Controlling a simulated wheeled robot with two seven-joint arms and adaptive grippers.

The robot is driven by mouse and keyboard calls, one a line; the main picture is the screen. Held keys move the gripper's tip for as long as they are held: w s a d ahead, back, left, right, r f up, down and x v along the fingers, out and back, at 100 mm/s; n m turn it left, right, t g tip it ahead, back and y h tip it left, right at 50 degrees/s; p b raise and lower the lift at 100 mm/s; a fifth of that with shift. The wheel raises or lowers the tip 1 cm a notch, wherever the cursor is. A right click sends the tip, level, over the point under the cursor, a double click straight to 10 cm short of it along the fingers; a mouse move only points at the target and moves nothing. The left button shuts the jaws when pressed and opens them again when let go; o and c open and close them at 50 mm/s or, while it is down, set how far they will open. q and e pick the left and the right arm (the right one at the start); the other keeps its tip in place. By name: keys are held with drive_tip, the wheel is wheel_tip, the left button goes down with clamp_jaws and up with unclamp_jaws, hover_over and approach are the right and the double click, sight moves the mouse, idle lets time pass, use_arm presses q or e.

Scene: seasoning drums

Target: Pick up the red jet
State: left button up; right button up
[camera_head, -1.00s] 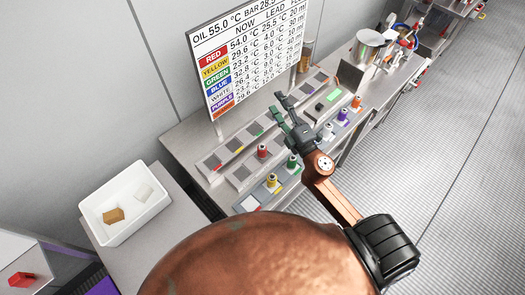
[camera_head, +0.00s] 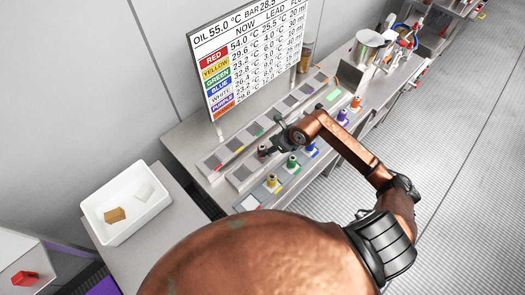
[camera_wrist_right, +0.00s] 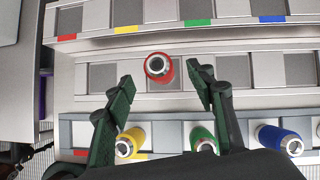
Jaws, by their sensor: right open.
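The red jet (camera_wrist_right: 158,68) stands on the middle step of the rack in the right wrist view, between and just beyond my open fingertips. In the head view the red jet (camera_head: 263,151) is beside the tip of my right gripper (camera_head: 277,146). My right gripper also shows in the right wrist view (camera_wrist_right: 160,88), with its two dark green fingers spread and nothing between them held. My left gripper is not in view.
On the lower step stand a yellow jet (camera_wrist_right: 130,143), a green jet (camera_wrist_right: 202,140) and a blue jet (camera_wrist_right: 278,140), close to my fingers. A display board (camera_head: 250,60) rises behind the rack. A white bin (camera_head: 127,203) stands at the left.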

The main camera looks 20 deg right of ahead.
sight(262, 149)
drive_tip(key=p+x, duration=0.1)
drive_tip(key=x, duration=0.4)
drive_tip(key=shift+a+f+p, duration=0.1)
drive_tip(key=shift+a+p, duration=0.05)
drive_tip(key=shift+p, duration=0.2)
drive_tip(key=shift+w+a+f, duration=0.15)
drive_tip(key=shift+w+f, duration=0.1)
drive_tip(key=shift+f, duration=0.2)
clamp_jaws()
